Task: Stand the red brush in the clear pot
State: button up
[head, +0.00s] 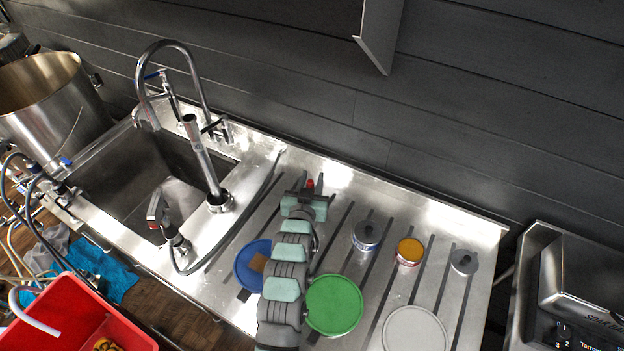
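My gripper (307,185) is over the back part of the ribbed steel drainboard, seen from behind along my arm. A small red tip (310,183) shows at its fingers; it may be part of the red brush, but the rest is hidden. I cannot tell whether the fingers are shut on it. I cannot make out a clear pot for certain; it may be hidden behind my gripper. A grey-topped round container with a blue band (366,236) stands to the right of my gripper, apart from it.
An orange-topped tub (409,251) and a small grey knobbed piece (464,262) stand farther right. Blue (250,278), green (336,304) and pale grey (415,330) discs lie nearer the front. A sink (150,185) with a tall tap (203,150) is left.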

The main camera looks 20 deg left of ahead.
jog(key=shift+o, duration=1.1)
jog(key=b+v, duration=0.1)
jog(key=v, duration=0.9)
jog(key=shift+s, duration=0.35)
jog(key=shift+d+r, duration=0.15)
jog(key=shift+d, duration=0.05)
